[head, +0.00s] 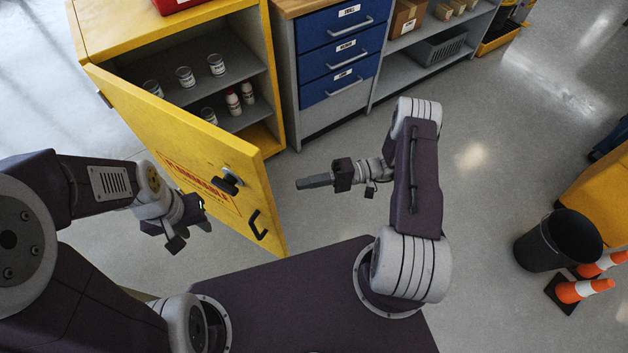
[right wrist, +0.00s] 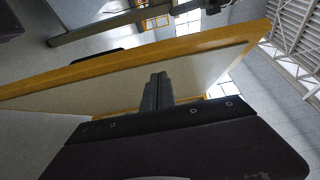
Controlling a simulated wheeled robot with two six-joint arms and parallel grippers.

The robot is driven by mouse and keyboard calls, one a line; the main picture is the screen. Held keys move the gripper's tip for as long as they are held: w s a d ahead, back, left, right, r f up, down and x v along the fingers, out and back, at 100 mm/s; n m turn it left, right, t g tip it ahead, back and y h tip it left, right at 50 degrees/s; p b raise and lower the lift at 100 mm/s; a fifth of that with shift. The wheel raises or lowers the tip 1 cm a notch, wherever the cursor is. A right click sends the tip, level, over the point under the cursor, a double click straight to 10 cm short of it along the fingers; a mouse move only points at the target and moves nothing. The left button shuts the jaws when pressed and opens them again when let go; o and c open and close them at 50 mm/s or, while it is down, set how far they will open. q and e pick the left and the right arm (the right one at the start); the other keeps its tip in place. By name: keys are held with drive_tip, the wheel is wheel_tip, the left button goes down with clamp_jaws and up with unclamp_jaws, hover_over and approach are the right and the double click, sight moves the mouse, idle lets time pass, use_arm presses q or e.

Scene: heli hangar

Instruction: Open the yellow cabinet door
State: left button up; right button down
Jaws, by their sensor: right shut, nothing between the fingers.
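The yellow cabinet (head: 268,70) stands at the upper left in the head view. Its yellow door (head: 200,145) is swung well out, with the shelves showing behind it. The door's outer face carries red lettering, a dark latch (head: 228,181) and a black handle (head: 257,226). My right gripper (head: 303,183) is shut and empty, to the right of the door's free edge. In the right wrist view its closed fingers (right wrist: 157,92) stand before the door's pale inner face (right wrist: 120,82); contact cannot be told. My left gripper (head: 190,233) is open and empty, in front of the outer face.
Several cans and bottles (head: 233,103) stand on the cabinet shelves. A blue drawer unit (head: 341,50) adjoins the cabinet. The floor right of the door is clear apart from my right arm.

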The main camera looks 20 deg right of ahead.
use_arm(q)
drive_tip(key=shift+r, duration=0.25)
use_arm(e)
drive_tip(key=s+a, duration=0.2)
drive_tip(key=a, duration=0.5)
drive_tip(key=shift+s+a, duration=0.15)
drive_tip(key=shift+s, duration=0.05)
